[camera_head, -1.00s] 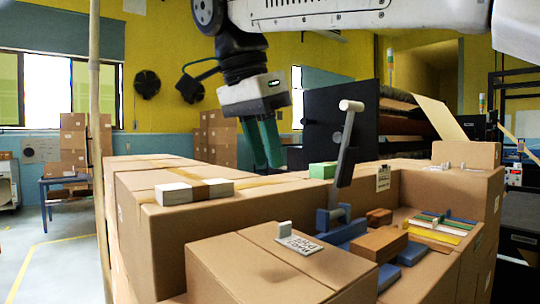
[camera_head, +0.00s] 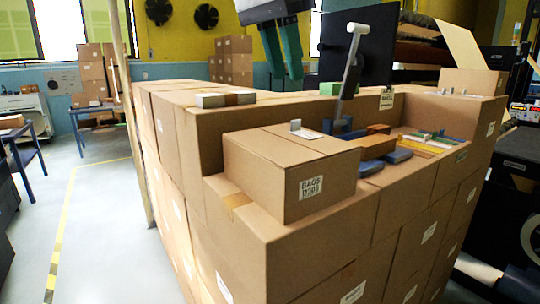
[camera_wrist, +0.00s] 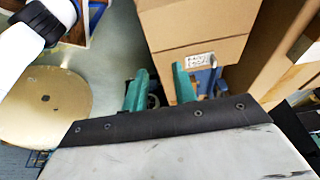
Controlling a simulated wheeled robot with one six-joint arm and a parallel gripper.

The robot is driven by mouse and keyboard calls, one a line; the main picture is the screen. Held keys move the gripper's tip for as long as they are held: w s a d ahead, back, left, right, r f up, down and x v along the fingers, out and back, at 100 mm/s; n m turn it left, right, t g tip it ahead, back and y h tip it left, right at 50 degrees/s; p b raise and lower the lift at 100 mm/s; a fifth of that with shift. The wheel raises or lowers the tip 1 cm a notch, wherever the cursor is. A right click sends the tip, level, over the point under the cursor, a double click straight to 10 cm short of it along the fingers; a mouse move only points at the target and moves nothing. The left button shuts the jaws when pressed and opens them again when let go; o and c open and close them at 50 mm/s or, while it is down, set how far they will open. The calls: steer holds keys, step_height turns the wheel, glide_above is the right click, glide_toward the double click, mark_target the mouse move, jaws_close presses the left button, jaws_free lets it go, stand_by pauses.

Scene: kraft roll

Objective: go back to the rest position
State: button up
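My gripper (camera_head: 284,70) hangs at the top of the head view, with its two green fingers pointing down. In the wrist view the fingers of my gripper (camera_wrist: 160,74) stand apart with nothing between them, so it is open and empty. In the head view it is above and behind the stacked cardboard boxes (camera_head: 270,225), clear of them. In the wrist view a box side with a white label (camera_wrist: 200,60) shows beyond the fingers. The upper part of my arm is out of the head view.
A lever with a grey handle (camera_head: 350,65) stands up from the boxes. Blue, brown and green blocks (camera_head: 375,145) lie near it. A black panel (camera_head: 360,45) stands behind. A wooden post (camera_head: 132,110) is at the left. The floor (camera_head: 100,220) at the left is clear.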

steer(key=s+d+f+n+y, duration=0.1)
steer(key=s+d+f+n, duration=0.4)
steer(key=d+f, duration=0.55)
steer(key=s+d+f+n+y, duration=0.1)
steer(key=s+d+f+n, duration=0.2)
steer(key=s+d+f, duration=0.6)
steer(key=s+d+f+n, duration=0.1)
steer(key=s+d+f, duration=0.1)
steer(key=f, duration=0.3)
steer(key=s+d+f+n, duration=0.2)
steer(key=d+f, duration=0.1)
steer(key=f, duration=0.2)
steer(key=shift+f+g+y, duration=0.2)
steer(key=shift+g+y, duration=0.1)
steer(key=shift+y, duration=0.1)
